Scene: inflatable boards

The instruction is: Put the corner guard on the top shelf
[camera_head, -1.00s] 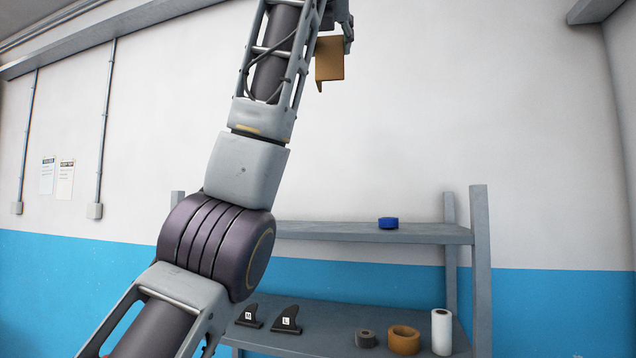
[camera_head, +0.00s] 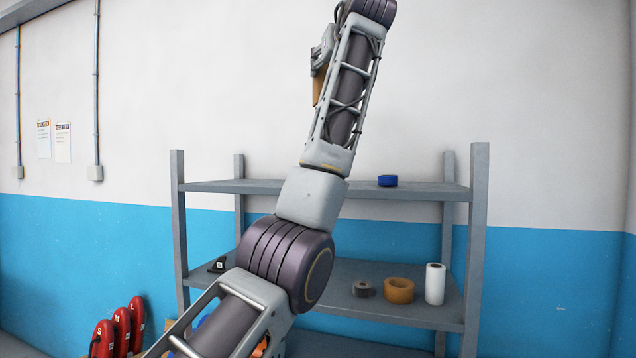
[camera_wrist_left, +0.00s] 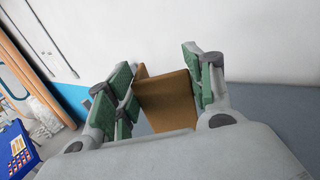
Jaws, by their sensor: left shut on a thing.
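The corner guard (camera_wrist_left: 167,101) is a brown, folded, L-shaped piece. My left gripper (camera_wrist_left: 160,95) is shut on it, with green finger pads on both sides in the left wrist view. In the head view the corner guard (camera_head: 319,86) shows partly behind my arm, and my left gripper (camera_head: 322,55) is high up, above the shelf. The top shelf (camera_head: 420,191) is a grey board with a blue roll (camera_head: 388,181) on it. My left arm crosses in front of the shelf's middle and hides part of it. My right gripper is not in view.
The lower shelf (camera_head: 400,312) holds a grey tape roll (camera_head: 363,289), a brown tape roll (camera_head: 399,290), a white roll (camera_head: 435,284) and a black fin (camera_head: 218,265). Red items (camera_head: 121,332) stand at lower left. The top shelf's left part looks bare.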

